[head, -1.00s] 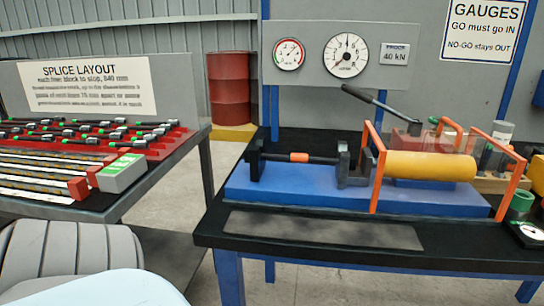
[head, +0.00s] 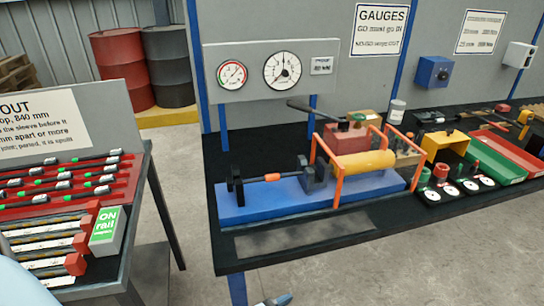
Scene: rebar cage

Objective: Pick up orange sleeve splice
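An orange sleeve (head: 272,177) sits around the middle of a dark bar. The bar lies level in the blue test bench (head: 262,204), between a dark end block (head: 235,187) on the left and a dark clamp block (head: 316,178) on the right. Neither of my grippers can be made out in the head view. A pale blue rounded shape at the lower left edge looks like part of my own body.
A red rack (head: 124,175) of dark bars with green marks stands on the left table. An orange guard frame and yellow cylinder (head: 362,163) adjoin the clamp block. Gauges, a yellow stand (head: 446,145) and green tray (head: 490,160) are further right. Floor shows between the tables.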

